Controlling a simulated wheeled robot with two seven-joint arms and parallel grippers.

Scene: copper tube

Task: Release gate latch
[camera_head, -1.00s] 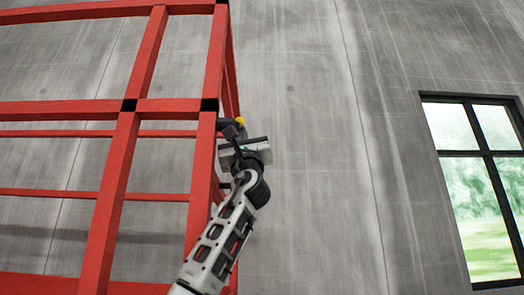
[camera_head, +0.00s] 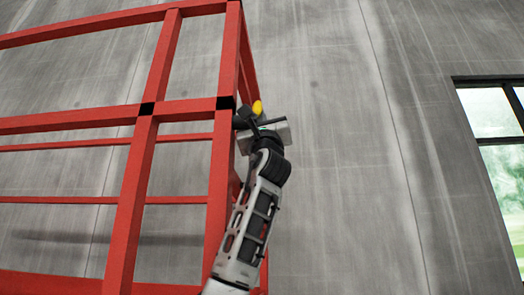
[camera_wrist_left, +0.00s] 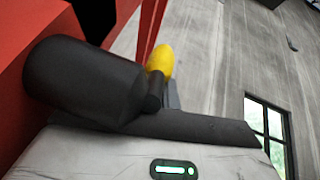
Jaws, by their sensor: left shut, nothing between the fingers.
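The red metal gate frame (camera_head: 222,170) stands at the left in the head view, with black blocks at its joints. At its right corner post is a dark latch part with a yellow knob (camera_head: 257,107). The yellow knob (camera_wrist_left: 160,62) also shows in the left wrist view, beyond a thick black cylinder (camera_wrist_left: 85,82) close to the camera. My left gripper (camera_head: 252,122) is at the latch, right of the post, with its fingers shut and nothing between them. The fingers are partly hidden by the latch parts; I cannot tell whether they touch the knob. My right gripper is out of view.
A grey concrete wall (camera_head: 350,170) stands behind the frame. A black-framed window (camera_head: 497,120) is at the right. The space right of my left arm looks clear. Red bars (camera_head: 60,122) cross the left side.

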